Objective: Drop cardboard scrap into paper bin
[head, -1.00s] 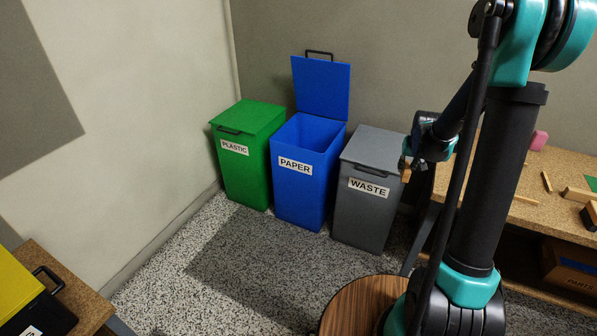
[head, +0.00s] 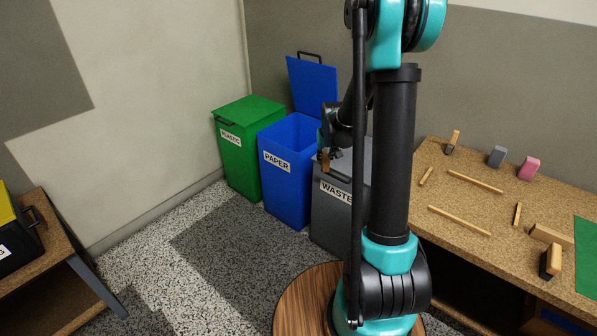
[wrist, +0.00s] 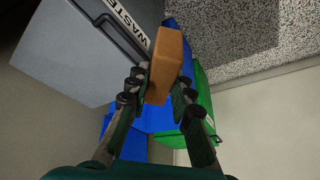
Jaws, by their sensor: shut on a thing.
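The cardboard scrap (wrist: 166,62), a small brown block-like piece, is held between the fingers of my gripper (wrist: 160,88) in the wrist view. In the head view the scrap (head: 326,160) shows small below my gripper (head: 326,148). The blue paper bin (head: 285,190) stands with its lid (head: 313,88) raised and its top open. My gripper appears near the bin's right edge, by the waste bin; its exact height over them is hard to tell. Part of the blue bin (wrist: 157,118) shows behind the fingers in the wrist view. The bin's floor is hidden.
The green plastic bin (head: 238,160) is closed on the left. The grey waste bin (head: 332,222) is closed on the right, partly behind my arm. A workbench (head: 470,215) with several wooden pieces is at right. Open speckled floor lies in front.

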